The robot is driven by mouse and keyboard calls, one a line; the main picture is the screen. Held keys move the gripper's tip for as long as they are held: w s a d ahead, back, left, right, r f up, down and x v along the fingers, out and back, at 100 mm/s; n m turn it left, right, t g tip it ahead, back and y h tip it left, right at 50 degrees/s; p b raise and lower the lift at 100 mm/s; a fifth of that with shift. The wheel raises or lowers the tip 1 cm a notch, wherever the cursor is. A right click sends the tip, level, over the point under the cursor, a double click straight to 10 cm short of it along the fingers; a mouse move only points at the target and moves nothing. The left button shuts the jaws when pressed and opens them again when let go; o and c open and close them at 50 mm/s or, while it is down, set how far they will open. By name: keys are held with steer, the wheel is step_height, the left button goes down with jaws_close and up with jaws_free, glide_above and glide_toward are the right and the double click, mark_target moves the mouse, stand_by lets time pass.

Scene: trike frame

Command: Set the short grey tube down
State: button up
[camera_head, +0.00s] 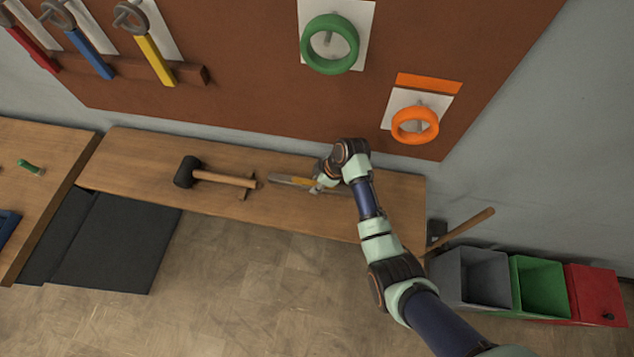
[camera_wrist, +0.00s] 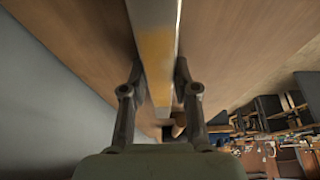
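The short grey tube (camera_head: 291,181) has a yellow band and lies level along the wooden bench in the head view. In the wrist view the tube (camera_wrist: 154,14) runs from the top edge down between my fingers, with its yellow part in the middle. My gripper (camera_head: 318,184) is at the tube's right part. In the wrist view my gripper (camera_wrist: 158,75) has one finger against each side of the tube. I cannot tell whether the tube touches the bench or is just above it. Its right end is partly hidden by my gripper.
A black-headed mallet (camera_head: 222,179) lies on the wooden bench (camera_head: 130,160), left of the tube. A brown pegboard (camera_head: 250,90) with a green ring (camera_head: 329,44) and an orange ring (camera_head: 414,125) rises behind. Grey, green and red bins (camera_head: 540,287) stand on the floor at right.

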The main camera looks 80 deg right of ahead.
steer(key=o, duration=0.4)
steer(key=p+v, duration=0.2)
steer(key=v, duration=1)
steer(key=shift+r, duration=0.2)
steer(key=shift+w, duration=0.1)
